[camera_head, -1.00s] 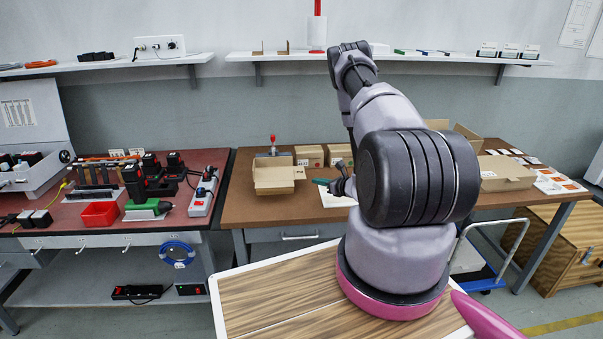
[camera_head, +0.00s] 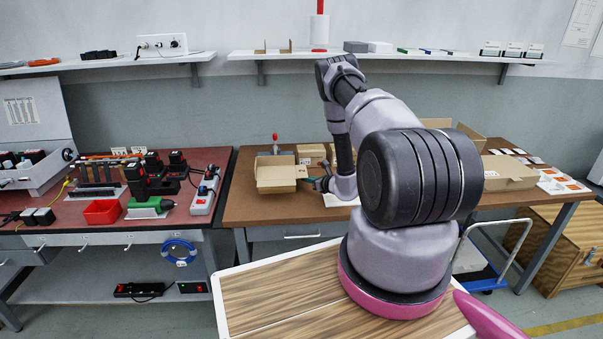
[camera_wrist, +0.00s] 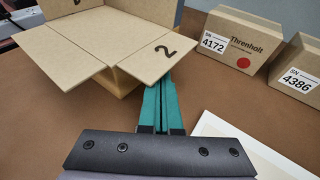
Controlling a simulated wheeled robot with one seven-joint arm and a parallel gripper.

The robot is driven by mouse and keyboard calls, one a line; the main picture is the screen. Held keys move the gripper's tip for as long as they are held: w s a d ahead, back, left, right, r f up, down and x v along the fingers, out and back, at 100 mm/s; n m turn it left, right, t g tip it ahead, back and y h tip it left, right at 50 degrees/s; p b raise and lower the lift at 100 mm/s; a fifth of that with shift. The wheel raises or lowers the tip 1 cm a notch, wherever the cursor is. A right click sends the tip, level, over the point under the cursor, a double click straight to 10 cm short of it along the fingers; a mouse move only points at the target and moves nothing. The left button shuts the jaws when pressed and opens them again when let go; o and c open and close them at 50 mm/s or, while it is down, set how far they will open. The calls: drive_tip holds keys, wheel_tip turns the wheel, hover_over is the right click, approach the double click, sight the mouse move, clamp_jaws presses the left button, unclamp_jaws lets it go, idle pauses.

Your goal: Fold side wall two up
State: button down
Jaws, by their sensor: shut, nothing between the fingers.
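The cardboard box (camera_head: 270,187) stands open on the brown workbench, and it also shows at the top left of the wrist view. Side wall two (camera_wrist: 150,54), marked "2", is folded outward and lies nearly flat on the box's right side. My gripper (camera_wrist: 163,86) has teal fingers that are shut and empty. They reach up to the lower right edge of side wall two, and the wall hides their tips, which seem to be beneath it. Contact cannot be told. In the head view my gripper (camera_head: 311,181) is at the box's right side.
Two closed boxes, a Threnholt box (camera_wrist: 231,41) labelled 4172 and one labelled 4386 (camera_wrist: 297,70), stand right of my gripper. A pale sheet or board (camera_wrist: 222,140) lies in front of them. A red-handled tool (camera_head: 275,143) stands behind the open box. Bare bench lies left of the fingers.

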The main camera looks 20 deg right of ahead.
sight(302, 171)
drive_tip(key=shift+w+r, duration=0.1)
drive_tip(key=shift+r, duration=0.05)
idle(0.3)
drive_tip(key=shift+d+r, duration=0.2)
drive_tip(key=shift+r, duration=0.35)
drive_tip(key=shift+r, duration=0.75)
